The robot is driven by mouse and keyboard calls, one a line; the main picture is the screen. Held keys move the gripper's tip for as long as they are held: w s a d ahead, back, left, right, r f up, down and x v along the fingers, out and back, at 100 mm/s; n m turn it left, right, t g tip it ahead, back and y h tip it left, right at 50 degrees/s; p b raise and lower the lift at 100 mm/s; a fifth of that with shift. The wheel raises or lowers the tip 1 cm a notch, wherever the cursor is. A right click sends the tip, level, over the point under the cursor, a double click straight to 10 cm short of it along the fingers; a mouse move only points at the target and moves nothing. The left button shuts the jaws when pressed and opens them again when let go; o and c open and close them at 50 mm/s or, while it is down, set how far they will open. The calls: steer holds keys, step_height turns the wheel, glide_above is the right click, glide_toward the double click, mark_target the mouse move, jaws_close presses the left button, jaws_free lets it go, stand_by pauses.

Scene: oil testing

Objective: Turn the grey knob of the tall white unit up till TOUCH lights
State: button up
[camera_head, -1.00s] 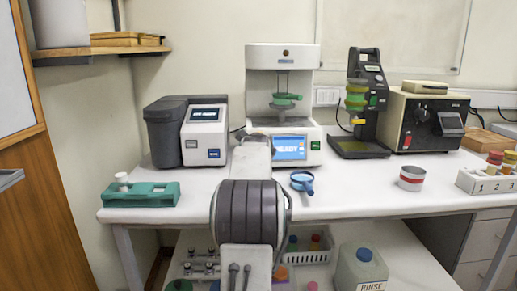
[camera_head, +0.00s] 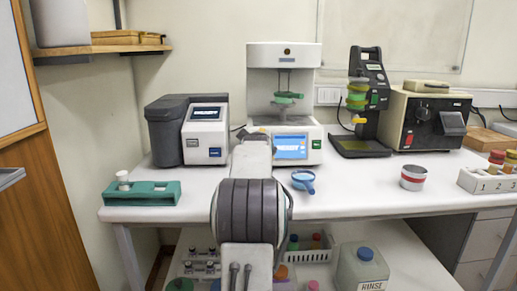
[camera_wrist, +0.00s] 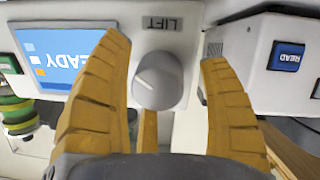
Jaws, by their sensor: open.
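The tall white unit (camera_head: 258,56) stands at the back middle of the bench, with a green dish (camera_head: 287,98) inside its open bay. Its blue screen (camera_head: 290,147) reads READY, and no TOUCH shows on it. In the wrist view, which is upside down, its grey knob (camera_wrist: 158,80) is on the white front panel near the label LIFT. My gripper (camera_wrist: 164,50) is open, with its yellow fingers on either side of the knob. I see gaps between the fingers and the knob. In the head view, my arm hides the knob.
A grey and white instrument (camera_head: 205,140) stands left of the unit; its blue READ button (camera_wrist: 286,56) shows in the wrist view. A black stand (camera_head: 371,75) is to the right. A blue-handled magnifier (camera_head: 304,180) and a tin (camera_head: 413,178) lie on the front bench.

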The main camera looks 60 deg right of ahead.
steer(key=v, duration=1.1)
steer(key=shift+s+a, duration=0.25)
steer(key=shift+a, duration=0.1)
steer(key=shift+r, duration=0.1)
